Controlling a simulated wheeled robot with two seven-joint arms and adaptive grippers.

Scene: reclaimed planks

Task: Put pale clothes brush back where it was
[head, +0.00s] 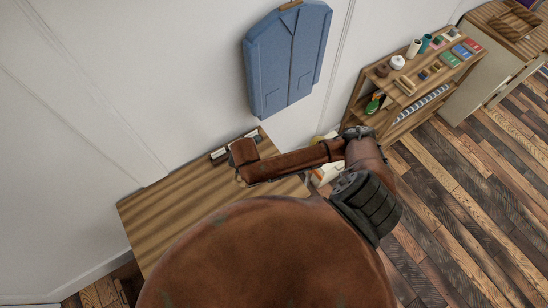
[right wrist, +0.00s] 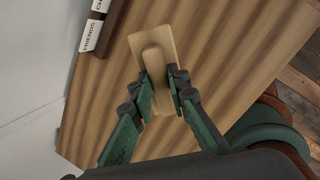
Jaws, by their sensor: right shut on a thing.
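The pale clothes brush (right wrist: 147,40) shows in the right wrist view as a light wooden plate with a raised rounded handle. My right gripper (right wrist: 160,75) has its two green fingers closed on the handle from both sides. The brush is over the striped wooden table top (right wrist: 215,45); I cannot tell whether it touches it. In the head view my right arm reaches over the table (head: 165,205), and the arm hides the gripper and brush. My left gripper is not in view.
A dark strip with white labels (right wrist: 91,35), one reading "FRIENDS", lies along the wall side of the table; it also shows in the head view (head: 219,155). A blue garment-shaped panel (head: 287,60) hangs on the wall. A filled wooden shelf (head: 410,85) stands right.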

